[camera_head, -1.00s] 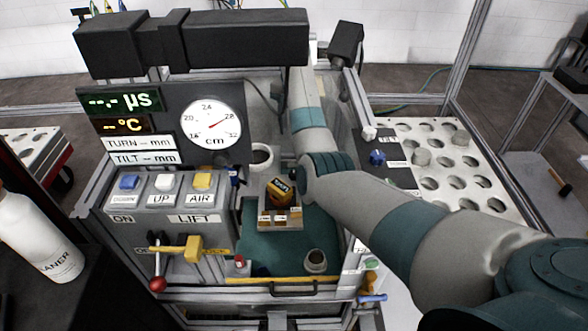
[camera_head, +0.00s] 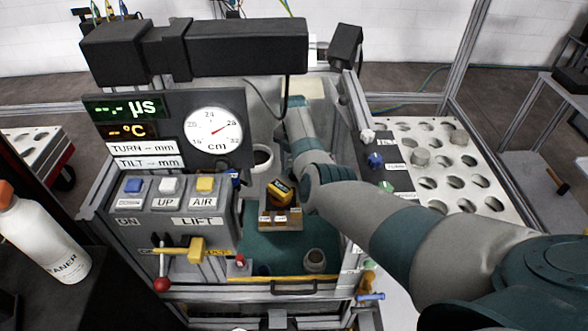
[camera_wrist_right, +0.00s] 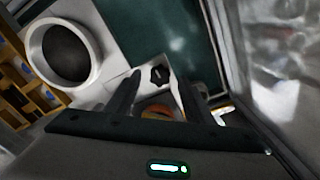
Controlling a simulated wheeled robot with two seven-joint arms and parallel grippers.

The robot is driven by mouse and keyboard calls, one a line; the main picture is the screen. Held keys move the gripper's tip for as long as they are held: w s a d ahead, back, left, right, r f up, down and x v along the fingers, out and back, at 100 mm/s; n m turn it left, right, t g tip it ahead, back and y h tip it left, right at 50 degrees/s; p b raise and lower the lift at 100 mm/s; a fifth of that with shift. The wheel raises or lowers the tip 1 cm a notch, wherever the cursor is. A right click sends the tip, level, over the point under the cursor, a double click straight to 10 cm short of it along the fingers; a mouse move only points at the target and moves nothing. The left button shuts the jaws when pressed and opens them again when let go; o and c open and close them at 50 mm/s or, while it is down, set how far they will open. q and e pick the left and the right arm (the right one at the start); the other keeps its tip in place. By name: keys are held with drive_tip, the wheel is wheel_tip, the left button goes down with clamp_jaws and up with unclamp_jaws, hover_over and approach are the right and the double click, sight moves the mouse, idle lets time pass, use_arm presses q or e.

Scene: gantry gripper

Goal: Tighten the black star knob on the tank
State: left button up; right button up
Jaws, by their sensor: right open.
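The black star knob (camera_wrist_right: 158,75) shows in the right wrist view, on a pale grey fitting beside the green floor (camera_wrist_right: 150,25) of the tank. My right gripper (camera_wrist_right: 159,80) is open, with its two dark fingers pointing toward the knob. The knob appears between the fingertips in the picture; I cannot tell whether they touch it. An orange round part (camera_wrist_right: 157,112) shows between the fingers, closer to the palm. In the head view the tank (camera_head: 330,240) stands in the middle, and my right arm reaches over it; its gripper and the knob are hidden there. My left gripper is out of view.
A white ring-shaped cup (camera_wrist_right: 63,52) is left of the fingers. A yellow-and-black block (camera_head: 280,191) sits on a stand in the tank. The control panel (camera_head: 180,215) stands left, a perforated plate (camera_head: 440,165) right. A white bottle (camera_head: 45,240) is at far left.

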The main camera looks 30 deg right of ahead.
drive_tip(key=shift+f, duration=0.8)
drive_tip(key=c, duration=1)
drive_tip(key=shift+c, duration=0.2)
